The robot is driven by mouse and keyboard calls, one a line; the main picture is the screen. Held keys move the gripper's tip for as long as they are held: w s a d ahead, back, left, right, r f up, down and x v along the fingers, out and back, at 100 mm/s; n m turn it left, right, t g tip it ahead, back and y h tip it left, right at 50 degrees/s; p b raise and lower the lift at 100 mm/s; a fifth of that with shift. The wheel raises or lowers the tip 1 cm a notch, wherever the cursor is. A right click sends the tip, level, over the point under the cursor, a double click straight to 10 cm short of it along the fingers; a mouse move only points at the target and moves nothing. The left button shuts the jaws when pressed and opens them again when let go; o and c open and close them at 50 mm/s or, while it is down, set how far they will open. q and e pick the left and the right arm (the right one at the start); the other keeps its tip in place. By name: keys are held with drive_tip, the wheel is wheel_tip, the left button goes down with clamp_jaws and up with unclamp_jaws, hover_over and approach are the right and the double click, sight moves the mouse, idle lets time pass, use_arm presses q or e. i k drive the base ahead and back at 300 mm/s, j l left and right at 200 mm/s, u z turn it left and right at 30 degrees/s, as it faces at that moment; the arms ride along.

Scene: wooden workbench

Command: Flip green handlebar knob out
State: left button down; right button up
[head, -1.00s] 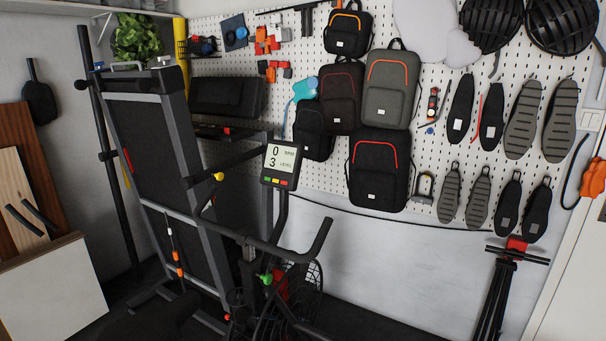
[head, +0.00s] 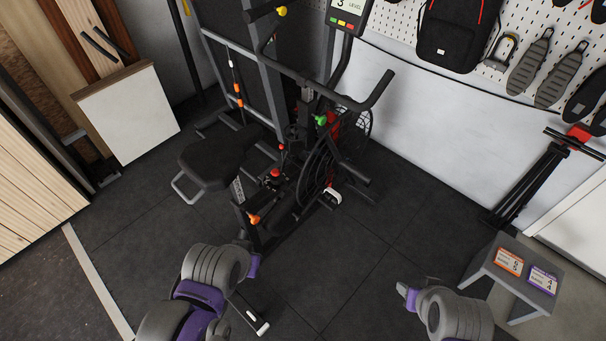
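The green handlebar knob (head: 321,120) shows in the head view on the upright post of a black exercise bike (head: 300,165), just below the handlebar (head: 350,103). It is small here, and I cannot tell how it is turned. My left arm comes in at the bottom, in front of the bike, well short of the knob; its gripper fingers are not clearly visible. My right gripper (head: 404,291) is at the lower right over the dark floor, apart from the bike; its fingers are too small to judge.
The saddle (head: 217,158) faces me. A grey stool (head: 515,272) with two cards stands at right, below a folded black stand (head: 530,180). Floor between bike and stool is clear.

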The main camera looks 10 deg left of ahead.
sight(323, 119)
drive_tip(key=i+l+z, duration=0.15)
drive_tip(key=i, duration=0.4)
drive_tip(key=i+l+z, duration=0.1)
drive_tip(key=i, duration=0.45)
